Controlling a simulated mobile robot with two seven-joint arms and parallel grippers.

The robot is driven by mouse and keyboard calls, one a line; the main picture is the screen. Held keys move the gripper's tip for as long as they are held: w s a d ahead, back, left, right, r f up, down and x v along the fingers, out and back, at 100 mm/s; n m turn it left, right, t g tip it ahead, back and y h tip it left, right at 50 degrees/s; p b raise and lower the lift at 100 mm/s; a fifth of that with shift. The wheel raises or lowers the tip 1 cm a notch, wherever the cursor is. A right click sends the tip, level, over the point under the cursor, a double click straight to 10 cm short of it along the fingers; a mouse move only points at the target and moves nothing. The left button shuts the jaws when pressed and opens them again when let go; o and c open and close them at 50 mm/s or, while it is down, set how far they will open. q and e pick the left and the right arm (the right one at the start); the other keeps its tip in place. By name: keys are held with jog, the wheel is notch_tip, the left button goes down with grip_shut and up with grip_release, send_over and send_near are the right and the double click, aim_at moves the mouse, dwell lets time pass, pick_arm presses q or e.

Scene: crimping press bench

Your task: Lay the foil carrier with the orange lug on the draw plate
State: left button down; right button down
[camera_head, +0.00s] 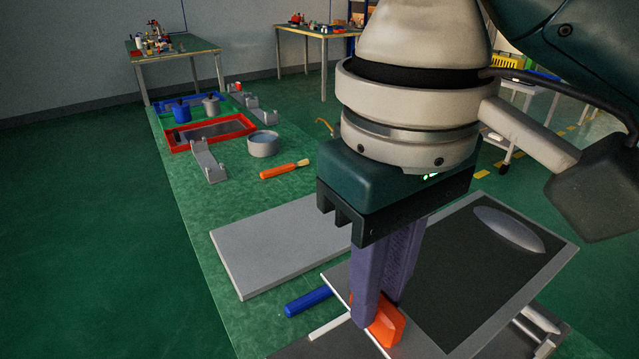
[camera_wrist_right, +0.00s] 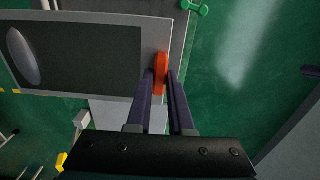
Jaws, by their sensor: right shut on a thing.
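The foil carrier is a flat grey frame with a dark sheet (camera_head: 480,270) and a silvery oval patch. Its orange lug (camera_head: 387,322) is on the edge near my right gripper (camera_head: 378,312). The purple fingers are shut on this lug; the wrist view shows the lug (camera_wrist_right: 161,72) between the fingertips (camera_wrist_right: 161,78). The carrier appears above a grey metal structure (camera_head: 320,346), partly hiding it. A flat grey plate (camera_head: 275,245) lies behind it to the left. I cannot tell which of these is the draw plate. My left gripper is not in view.
A blue rod (camera_head: 308,301) lies beside the structure. Farther back on the green surface are an orange-handled brush (camera_head: 284,170), a grey round dish (camera_head: 263,144), a grey bracket (camera_head: 207,161) and a red-rimmed tray (camera_head: 240,122). Green surface left of the plate is clear.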

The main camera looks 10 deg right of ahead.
jog(key=shift+w+d+f, duration=0.1)
jog(key=shift+w, duration=0.2)
notch_tip(320, 180, down, 19)
jog(key=b, duration=0.6)
jog(key=shift+s+f, duration=0.1)
jog(key=shift+f, duration=0.1)
jog(key=c, duration=1.3)
grip_release()
jog(key=shift+f, duration=0.15)
jog(key=o, duration=0.5)
